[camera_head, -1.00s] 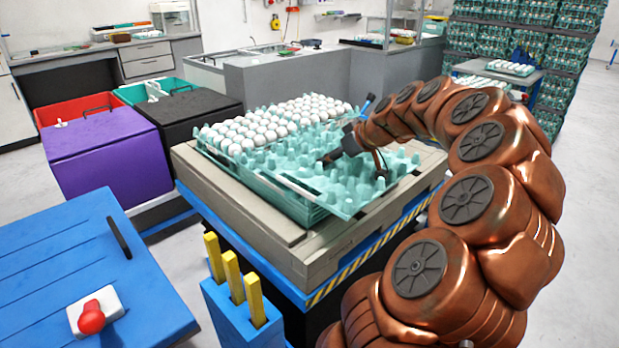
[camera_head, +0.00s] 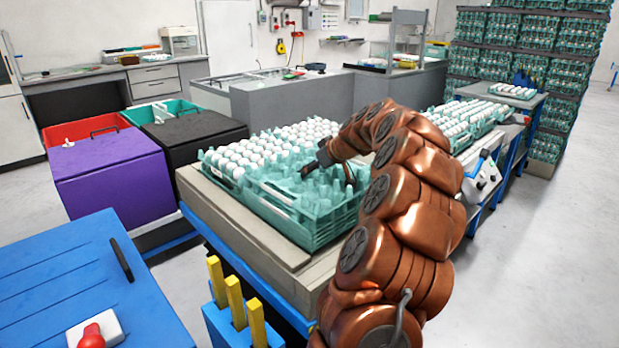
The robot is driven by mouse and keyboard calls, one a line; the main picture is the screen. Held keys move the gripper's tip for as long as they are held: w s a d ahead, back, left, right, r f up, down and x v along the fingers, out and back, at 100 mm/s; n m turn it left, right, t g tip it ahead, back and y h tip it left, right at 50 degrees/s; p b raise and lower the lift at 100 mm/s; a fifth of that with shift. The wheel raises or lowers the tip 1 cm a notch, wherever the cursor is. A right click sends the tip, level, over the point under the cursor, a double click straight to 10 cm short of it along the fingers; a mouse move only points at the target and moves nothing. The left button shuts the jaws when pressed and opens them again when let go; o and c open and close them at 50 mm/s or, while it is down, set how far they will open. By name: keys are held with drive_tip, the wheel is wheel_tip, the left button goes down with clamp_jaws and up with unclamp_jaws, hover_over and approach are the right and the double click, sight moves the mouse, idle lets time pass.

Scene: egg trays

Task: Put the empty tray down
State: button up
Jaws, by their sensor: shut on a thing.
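The empty teal tray (camera_head: 275,189) with its raised cones sits at the front half of a teal crate (camera_head: 295,232) on the bench. It looks about level with the crate's rim; I cannot tell whether it rests on anything. My gripper (camera_head: 308,172) is shut on the tray near its middle. The fingertips are small and partly lost among the cones. A tray full of white eggs (camera_head: 262,148) lies directly behind it in the same crate area. My arm covers the right side.
A purple box (camera_head: 108,172) and a black box (camera_head: 193,139) stand left of the bench. A blue table (camera_head: 85,285) is at the front left. More egg trays (camera_head: 468,118) stand on the line to the right, behind my arm. Grey floor is open at right.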

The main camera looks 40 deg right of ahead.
sight(332, 185)
drive_tip(key=shift+w+d, duration=0.1)
drive_tip(key=shift+w, duration=0.7)
drive_tip(key=shift+f, duration=1.8)
drive_tip(key=o, duration=1.7)
drive_tip(key=shift+c, duration=0.2)
drive_tip(key=shift+s+r, duration=0.1)
drive_tip(key=v, duration=1.1)
drive_tip(key=shift+s+r, duration=0.25)
drive_tip(key=shift+s, duration=0.1)
